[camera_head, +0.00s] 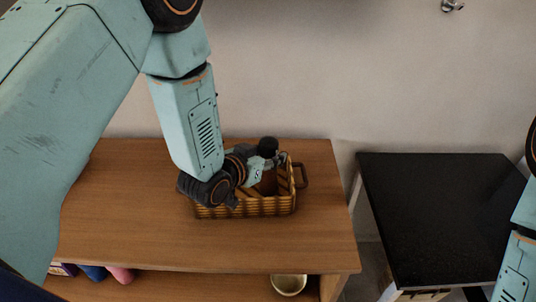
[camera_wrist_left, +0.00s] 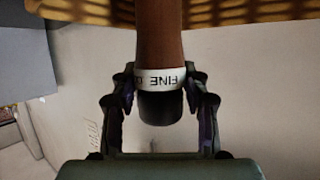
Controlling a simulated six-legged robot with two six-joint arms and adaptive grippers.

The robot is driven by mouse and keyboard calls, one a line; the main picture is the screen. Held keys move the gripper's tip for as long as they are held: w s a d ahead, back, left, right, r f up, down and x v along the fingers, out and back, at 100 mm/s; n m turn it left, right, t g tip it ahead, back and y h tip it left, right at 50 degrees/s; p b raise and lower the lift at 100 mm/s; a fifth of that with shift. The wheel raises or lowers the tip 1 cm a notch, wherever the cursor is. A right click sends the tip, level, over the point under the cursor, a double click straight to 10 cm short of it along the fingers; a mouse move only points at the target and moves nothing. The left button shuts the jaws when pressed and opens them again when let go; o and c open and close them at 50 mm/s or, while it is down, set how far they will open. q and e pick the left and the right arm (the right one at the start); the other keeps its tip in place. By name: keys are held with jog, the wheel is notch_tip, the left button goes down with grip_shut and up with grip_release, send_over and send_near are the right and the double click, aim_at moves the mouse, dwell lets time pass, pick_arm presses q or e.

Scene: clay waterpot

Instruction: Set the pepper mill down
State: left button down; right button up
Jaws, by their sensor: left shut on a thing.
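The pepper mill has a brown body, a white band lettered "FINE" and a black end. In the left wrist view the mill (camera_wrist_left: 160,50) stands between the two fingers of my left gripper (camera_wrist_left: 160,105). In the head view my left gripper (camera_head: 277,160) is over the wicker basket (camera_head: 250,207), shut on the mill. The mill's black end (camera_head: 268,146) points up and its brown body (camera_head: 267,184) reaches down inside the basket outline. Its foot is hidden, so I cannot tell whether it touches the basket floor. My right gripper is out of view.
The basket stands on a wooden table (camera_head: 120,215), with bare top to its left and right. A bowl (camera_head: 289,284) and several colored items (camera_head: 120,274) sit on the shelf below. A black-topped cabinet (camera_head: 440,215) stands to the right, across a gap.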

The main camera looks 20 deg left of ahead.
pick_arm(q)
jog(key=c, duration=1.1)
grip_release()
jog(key=shift+s+f, duration=0.1)
jog(key=shift+f, duration=0.05)
jog(key=shift+o, duration=1.4)
jog(key=shift+s+a, duration=0.2)
jog(key=shift+a, duration=0.05)
jog(key=shift+o, duration=0.7)
jog(key=shift+w+d, duration=0.2)
jog(key=shift+w, duration=0.05)
jog(key=shift+s+a+r, duration=0.15)
jog(key=shift+s+r, duration=0.1)
jog(key=shift+r, duration=0.05)
jog(key=v, duration=1.1)
jog(key=shift+s+a, duration=0.1)
jog(key=shift+s, duration=0.25)
